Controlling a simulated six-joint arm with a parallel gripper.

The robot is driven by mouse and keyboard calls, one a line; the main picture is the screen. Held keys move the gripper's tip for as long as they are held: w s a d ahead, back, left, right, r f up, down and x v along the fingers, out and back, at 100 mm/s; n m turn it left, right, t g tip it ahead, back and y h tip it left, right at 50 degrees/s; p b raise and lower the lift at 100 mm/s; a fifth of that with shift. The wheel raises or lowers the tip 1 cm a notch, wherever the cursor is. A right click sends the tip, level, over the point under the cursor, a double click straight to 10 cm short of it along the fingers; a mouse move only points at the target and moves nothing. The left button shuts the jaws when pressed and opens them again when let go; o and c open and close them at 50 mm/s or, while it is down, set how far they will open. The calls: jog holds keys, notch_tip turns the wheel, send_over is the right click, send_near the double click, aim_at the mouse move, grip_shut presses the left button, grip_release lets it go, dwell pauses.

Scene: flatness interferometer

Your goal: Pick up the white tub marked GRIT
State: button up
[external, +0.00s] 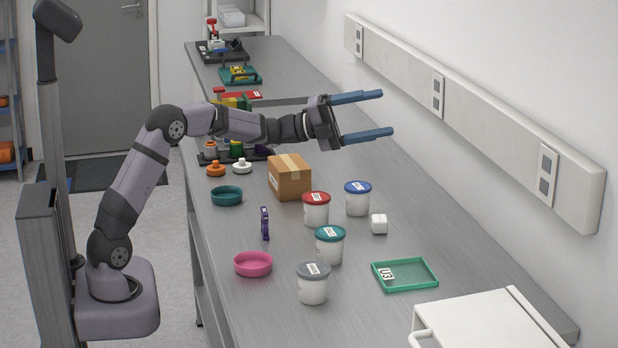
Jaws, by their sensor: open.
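Several white tubs with coloured lids stand upright on the grey bench: one with a red lid (316,211), one with a blue lid (357,200), one with a teal lid (330,247) and one with a grey lid (313,285). Each bears a small label, but the print is too small to read, so I cannot tell which is marked GRIT. My gripper (386,113) is open and empty, its two blue fingers spread and pointing right. It is raised above the bench, higher in the picture than the tubs and touching none of them.
A cardboard box (289,178) stands behind the red-lidded tub. A white cube (379,224), a green tray (405,289), a purple item (265,223), a pink dish (253,264) and a teal dish (227,196) surround the tubs. A socket rail (480,110) runs along the wall.

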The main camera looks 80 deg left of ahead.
aim_at(304, 195)
jog(key=s+a+f+m+g+y, duration=0.1)
jog(key=s+a+f+m, duration=0.2)
jog(key=f, duration=0.4)
jog(key=s+a+f+m+g+y, duration=0.2)
jog(key=s+a+f+m, duration=0.2)
jog(key=f, duration=0.4)
jog(key=s+a+f+m+g+y+p, duration=0.1)
jog(key=s+a+f+m+g+y, duration=0.1)
jog(key=s+a+f+m, duration=0.2)
jog(key=shift+s+a+f+m, duration=0.15)
jog(key=shift+s+f, duration=0.25)
jog(key=shift+f, duration=0.2)
jog(key=shift+s+d+f+m, duration=0.1)
jog(key=shift+s+f, duration=0.25)
jog(key=shift+f, duration=0.25)
jog(key=shift+s+a+f+m, duration=0.15)
jog(key=shift+s+f, duration=0.25)
jog(key=shift+f, duration=0.2)
jog(key=shift+s+f+m+g+y, duration=0.3)
jog(key=shift+s+f+m+g, duration=0.1)
jog(key=shift+f, duration=0.1)
jog(key=shift+p+x, duration=1)
jog(key=shift+x, duration=2.65)
jog(key=shift+w+r, duration=0.1)
jog(key=shift+r, duration=0.05)
jog(key=c, duration=1.1)
jog(key=shift+r, duration=0.15)
jog(key=shift+c, duration=0.2)
notch_tip(304, 195, up, 10)
